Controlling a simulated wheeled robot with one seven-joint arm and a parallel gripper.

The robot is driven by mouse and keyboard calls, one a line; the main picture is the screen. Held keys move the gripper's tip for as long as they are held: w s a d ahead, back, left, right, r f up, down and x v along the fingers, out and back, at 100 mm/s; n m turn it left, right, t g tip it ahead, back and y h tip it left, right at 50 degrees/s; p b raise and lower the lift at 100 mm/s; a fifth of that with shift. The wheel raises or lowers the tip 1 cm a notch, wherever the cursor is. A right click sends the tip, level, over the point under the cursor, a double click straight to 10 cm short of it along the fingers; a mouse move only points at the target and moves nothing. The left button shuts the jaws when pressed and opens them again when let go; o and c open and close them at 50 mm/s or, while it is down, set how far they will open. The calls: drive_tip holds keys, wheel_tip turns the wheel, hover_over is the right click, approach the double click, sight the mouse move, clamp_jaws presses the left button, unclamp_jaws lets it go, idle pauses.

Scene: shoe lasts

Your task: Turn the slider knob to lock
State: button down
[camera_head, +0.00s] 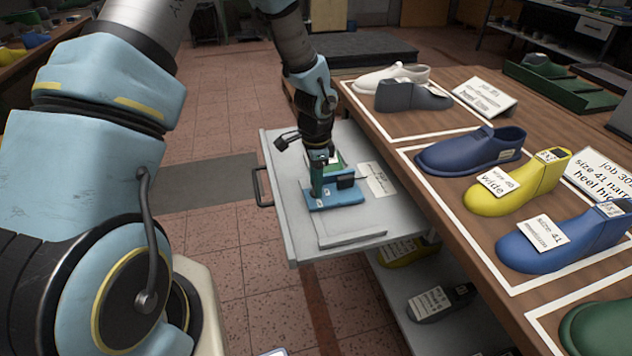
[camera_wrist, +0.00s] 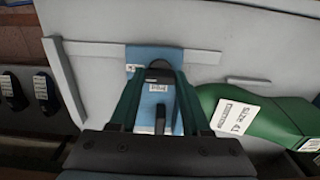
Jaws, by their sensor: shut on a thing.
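A flat blue device (camera_head: 350,198) lies on the pulled-out grey tray (camera_head: 350,232). It also shows in the wrist view (camera_wrist: 170,56), with a white label at its left edge. A dark knob (camera_wrist: 160,66) stands on it, taken to be the slider knob. My gripper (camera_head: 318,188) points down at the device. In the wrist view its two dark green fingers (camera_wrist: 158,78) converge on either side of the dark knob and appear shut on it. The fingers hide part of the device, and I cannot read the knob's lock marking.
A green shoe last (camera_wrist: 250,115) lies close to the right finger. A raised strip (camera_wrist: 90,48) runs along the tray. A paper card (camera_head: 377,180) lies beside the device. The wooden bench (camera_head: 420,140) with several lasts stands to the right.

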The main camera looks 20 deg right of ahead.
drive_tip(key=shift+c, duration=1.8)
unclamp_jaws()
drive_tip(key=shift+r, duration=0.1)
wheel_tip(320, 180, up, 11)
drive_tip(key=b, duration=0.2)
drive_tip(key=s+a+r+n, duration=0.1)
drive_tip(key=a+r+n, duration=0.1)
drive_tip(key=a+n, duration=0.4)
drive_tip(key=s+a+r+n+t, duration=0.1)
drive_tip(key=a+n, duration=0.5)
drive_tip(key=a, duration=0.8)
drive_tip(key=s+a+r+n, duration=0.2)
drive_tip(key=a+n, duration=0.4)
drive_tip(key=a, duration=0.4)
drive_tip(key=shift+a+r+t, duration=0.15)
drive_tip(key=shift+r+t, duration=0.15)
drive_tip(key=shift+r, duration=0.45)
